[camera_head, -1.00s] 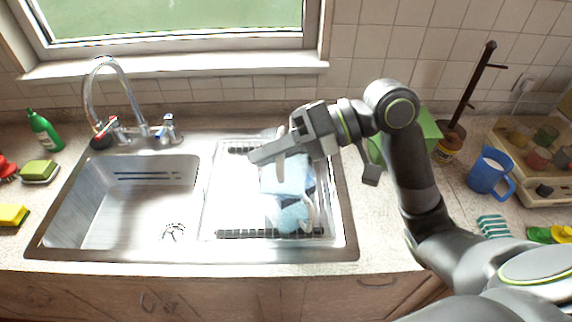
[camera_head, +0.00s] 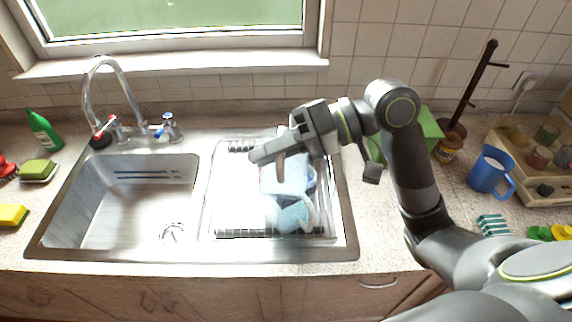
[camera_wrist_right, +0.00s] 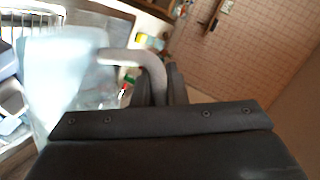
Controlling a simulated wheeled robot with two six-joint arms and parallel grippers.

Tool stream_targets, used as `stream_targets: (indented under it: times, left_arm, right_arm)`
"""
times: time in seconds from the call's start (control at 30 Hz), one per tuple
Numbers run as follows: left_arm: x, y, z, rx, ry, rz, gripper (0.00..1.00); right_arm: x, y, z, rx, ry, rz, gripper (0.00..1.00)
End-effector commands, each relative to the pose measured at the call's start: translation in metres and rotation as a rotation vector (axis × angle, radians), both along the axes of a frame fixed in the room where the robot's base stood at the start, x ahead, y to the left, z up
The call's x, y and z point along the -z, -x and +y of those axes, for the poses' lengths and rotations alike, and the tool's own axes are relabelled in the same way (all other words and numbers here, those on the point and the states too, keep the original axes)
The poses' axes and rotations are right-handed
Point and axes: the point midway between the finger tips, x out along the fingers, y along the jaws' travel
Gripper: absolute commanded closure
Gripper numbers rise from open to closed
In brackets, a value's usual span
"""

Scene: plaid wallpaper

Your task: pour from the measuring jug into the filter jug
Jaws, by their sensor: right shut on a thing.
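My right gripper (camera_head: 270,157) is shut on the handle of a pale, translucent jug (camera_head: 283,177), which I take to be the measuring jug. It is held over the drainer side of the sink. In the right wrist view the jug (camera_wrist_right: 62,75) is at the left, with its grey handle (camera_wrist_right: 152,66) running into the jaws. Just below it in the head view is a light-blue and darker-blue vessel (camera_head: 293,216), apparently the filter jug, partly hidden by the held jug. Whether any liquid is flowing cannot be told. My left gripper is out of view.
The empty steel basin (camera_head: 130,205) and tap (camera_head: 110,95) are to the left. A blue jug (camera_head: 490,172) stands on the right counter beside a wooden rack (camera_head: 538,155). A green box (camera_head: 428,135) is behind my right arm.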

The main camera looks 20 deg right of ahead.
Motion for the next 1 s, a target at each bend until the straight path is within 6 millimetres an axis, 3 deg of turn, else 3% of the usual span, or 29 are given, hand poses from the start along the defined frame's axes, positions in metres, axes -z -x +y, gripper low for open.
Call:
stream_targets:
  times: [1.0]
  left_arm:
    - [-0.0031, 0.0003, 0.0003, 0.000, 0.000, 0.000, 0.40]
  right_arm:
    - [-0.0013, 0.0045, 0.0026, -0.006, -0.019, 0.044, 1.00]
